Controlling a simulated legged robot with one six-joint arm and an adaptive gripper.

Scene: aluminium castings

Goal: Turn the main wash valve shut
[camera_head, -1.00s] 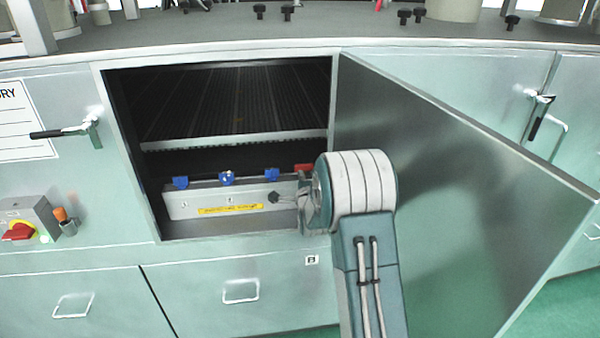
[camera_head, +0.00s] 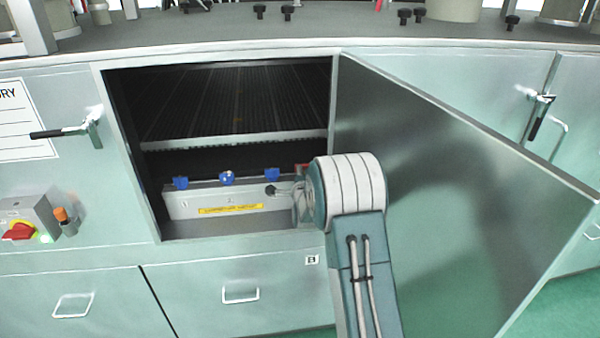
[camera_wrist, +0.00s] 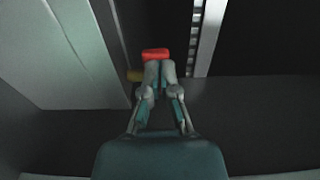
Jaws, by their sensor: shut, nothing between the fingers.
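A red valve handle (camera_head: 302,168) shows inside the open cabinet, at the right end of a row of blue handles, partly hidden by my arm. In the wrist view the red handle (camera_wrist: 156,54) lies just beyond my fingertips, with a brass-coloured part (camera_wrist: 134,75) to its left. My gripper (camera_wrist: 158,66) is shut and empty, its tips together at the near edge of the red handle. I cannot tell whether they touch it.
Three blue handles (camera_head: 227,178) stand along the top of a grey box (camera_head: 185,206) with a yellow label. The cabinet door (camera_head: 450,190) is swung open at the right of my arm. A ribbed shelf (camera_head: 235,105) lies above. The opening's left side is free.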

